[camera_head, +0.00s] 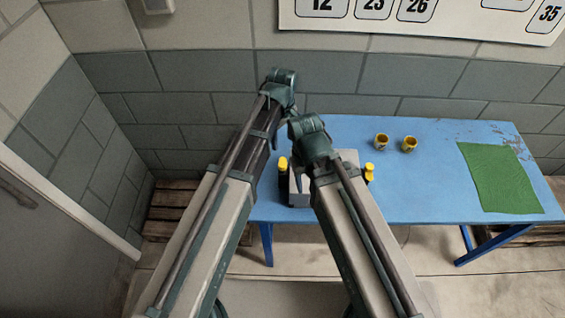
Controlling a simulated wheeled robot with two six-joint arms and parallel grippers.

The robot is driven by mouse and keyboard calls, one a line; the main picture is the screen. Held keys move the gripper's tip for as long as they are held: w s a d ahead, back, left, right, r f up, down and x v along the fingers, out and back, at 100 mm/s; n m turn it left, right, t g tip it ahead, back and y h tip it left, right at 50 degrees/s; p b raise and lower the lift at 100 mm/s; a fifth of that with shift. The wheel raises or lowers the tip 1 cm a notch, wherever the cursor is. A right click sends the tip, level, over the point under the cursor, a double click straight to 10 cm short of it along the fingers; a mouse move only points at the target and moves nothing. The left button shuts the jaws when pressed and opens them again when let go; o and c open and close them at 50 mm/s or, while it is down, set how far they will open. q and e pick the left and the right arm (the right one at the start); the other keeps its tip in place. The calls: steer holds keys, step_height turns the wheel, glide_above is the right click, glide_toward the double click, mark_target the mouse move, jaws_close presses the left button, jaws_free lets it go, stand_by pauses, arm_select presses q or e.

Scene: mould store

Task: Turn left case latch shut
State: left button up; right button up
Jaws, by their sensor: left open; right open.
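A pale grey case (303,194) stands on the blue table, mostly behind my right arm. Its left latch (283,168), yellow on top and black below, is at its left side. A similar yellow and black latch (369,176) is at its right side. My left gripper (274,138) is above and to the left of the case, apart from the left latch and largely hidden by its own arm. My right gripper (298,181) is in front of the case, close to the left latch; I cannot tell whether it touches. Both grippers are open. The latch angles are too small to read.
A wooden pallet (170,205) lies on the floor at left, near a grey door (50,225). A brick wall is behind.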

mark_target(282, 164)
arm_select(q)
step_height(282, 164, down, 13)
steer(key=b, duration=1.2)
steer(key=shift+f+b, duration=0.1)
steer(key=shift+b, duration=0.25)
jaws_close()
